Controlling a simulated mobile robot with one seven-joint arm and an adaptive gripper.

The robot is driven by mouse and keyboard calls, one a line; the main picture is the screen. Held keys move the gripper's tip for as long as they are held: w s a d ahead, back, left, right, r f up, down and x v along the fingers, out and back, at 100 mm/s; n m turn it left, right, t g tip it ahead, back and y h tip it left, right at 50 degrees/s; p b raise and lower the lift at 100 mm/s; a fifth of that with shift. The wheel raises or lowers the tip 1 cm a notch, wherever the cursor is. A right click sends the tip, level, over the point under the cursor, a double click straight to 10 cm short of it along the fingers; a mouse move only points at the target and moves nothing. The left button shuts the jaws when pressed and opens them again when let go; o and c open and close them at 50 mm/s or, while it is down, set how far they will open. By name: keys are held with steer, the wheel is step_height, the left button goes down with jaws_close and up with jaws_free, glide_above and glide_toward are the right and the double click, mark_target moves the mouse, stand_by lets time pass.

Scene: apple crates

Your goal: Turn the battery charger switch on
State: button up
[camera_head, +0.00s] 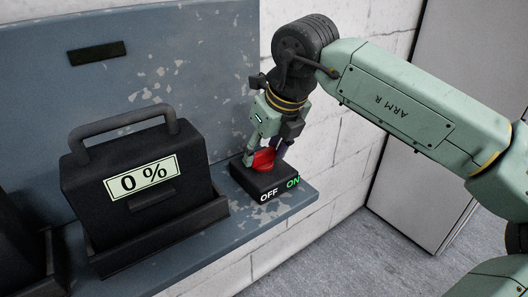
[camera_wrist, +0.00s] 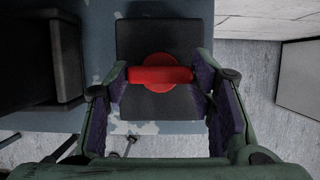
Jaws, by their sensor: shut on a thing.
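The charger switch is a black box (camera_head: 258,186) at the right end of the blue shelf, with a red knob (camera_head: 264,160) on top. Its front reads OFF in white and ON in green. In the wrist view the red knob (camera_wrist: 160,75) has a bar lying straight across the picture, on the black box (camera_wrist: 155,38). My gripper (camera_head: 266,153) points down over the box, its two fingers at either side of the knob. In the wrist view my gripper (camera_wrist: 163,85) is shut on the ends of the knob's bar.
A black battery (camera_head: 140,170) with a handle and a "0 %" label stands in a holder left of the switch. Another dark unit (camera_head: 22,240) is at the left edge. The blue shelf (camera_head: 235,228) is bare in front. A white wall (camera_head: 335,150) is behind.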

steer(key=n+g+y, duration=0.1)
steer(key=n, duration=0.3)
steer(key=shift+w+n, duration=0.15)
steer(key=shift+n, duration=0.15)
steer(key=shift+d+n+g+y+p, duration=0.15)
steer(key=shift+n+g+p, duration=0.3)
steer(key=shift+n, duration=0.65)
steer(key=shift+a+n+g+y+p, duration=0.1)
steer(key=shift+n+g+y+p, duration=0.15)
steer(key=shift+n+g, duration=0.6)
steer(key=shift+n, duration=0.35)
steer(key=o, duration=1.2)
steer(key=shift+c, duration=0.2)
steer(key=v, duration=1.2)
